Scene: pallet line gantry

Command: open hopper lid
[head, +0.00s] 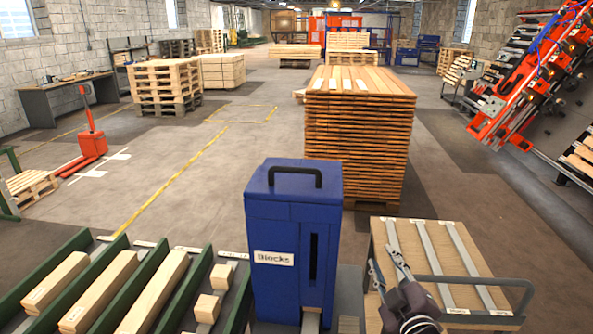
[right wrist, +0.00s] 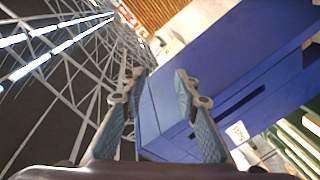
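The blue hopper (head: 293,235), labelled "Blocks", stands in the middle foreground of the head view. Its blue lid (head: 262,182) is closed on top and carries a black bar handle (head: 283,168). My right gripper (head: 396,254) is to the right of the hopper, lower than the lid, and apart from the handle. In the right wrist view my right gripper (right wrist: 158,78) has its two fingers spread with nothing held between them. The hopper (right wrist: 230,65) shows tilted just beyond the right finger; the handle is not seen there. My left gripper is not in view.
A wooden-topped cart (head: 440,252) with metal strips and a grey rail stands right of the hopper, under my right gripper. Green-sided lanes (head: 190,295) with timber pieces lie at left. A tall plank stack (head: 355,140) stands behind.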

